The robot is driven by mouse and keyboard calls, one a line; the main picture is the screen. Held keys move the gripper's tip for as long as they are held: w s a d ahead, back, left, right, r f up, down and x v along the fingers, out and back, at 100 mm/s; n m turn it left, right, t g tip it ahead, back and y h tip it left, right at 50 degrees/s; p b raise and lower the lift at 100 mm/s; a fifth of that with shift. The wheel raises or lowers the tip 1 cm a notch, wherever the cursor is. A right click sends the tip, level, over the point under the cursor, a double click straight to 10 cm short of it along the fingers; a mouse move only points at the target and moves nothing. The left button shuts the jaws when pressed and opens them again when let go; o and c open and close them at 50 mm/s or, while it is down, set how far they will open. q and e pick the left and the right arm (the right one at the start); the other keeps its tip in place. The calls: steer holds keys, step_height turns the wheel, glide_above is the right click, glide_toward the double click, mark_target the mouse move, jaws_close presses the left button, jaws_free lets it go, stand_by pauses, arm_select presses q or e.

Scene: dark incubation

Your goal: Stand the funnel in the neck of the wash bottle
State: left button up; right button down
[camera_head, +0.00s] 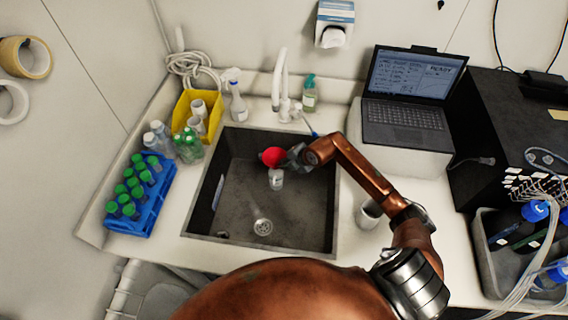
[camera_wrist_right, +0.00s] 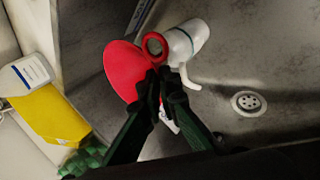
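The red funnel (camera_head: 272,157) is held over the sink, its wide side showing; it also shows in the right wrist view (camera_wrist_right: 125,70). My right gripper (camera_head: 293,158) is closed on the funnel's edge, with its dark fingertips (camera_wrist_right: 160,86) close together there. The white wash bottle (camera_head: 276,181) stands in the sink, just below the funnel in the head view. My left gripper is out of view.
The dark sink (camera_head: 235,205) has a drain (camera_head: 263,227) and open floor around the bottle. The tap (camera_head: 280,80) rises behind. A yellow bin (camera_head: 183,108) and blue tube rack (camera_head: 150,215) stand left. A metal cup (camera_head: 367,214) and laptop (camera_head: 405,115) are right.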

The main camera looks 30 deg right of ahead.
steer(key=c, duration=2.7)
jaws_free()
steer(key=o, duration=0.6)
steer(key=o, duration=0.4)
steer(key=shift+r, duration=0.1)
step_height(320, 180, up, 7)
steer(key=p, duration=0.6)
steer(key=shift+r, duration=0.15)
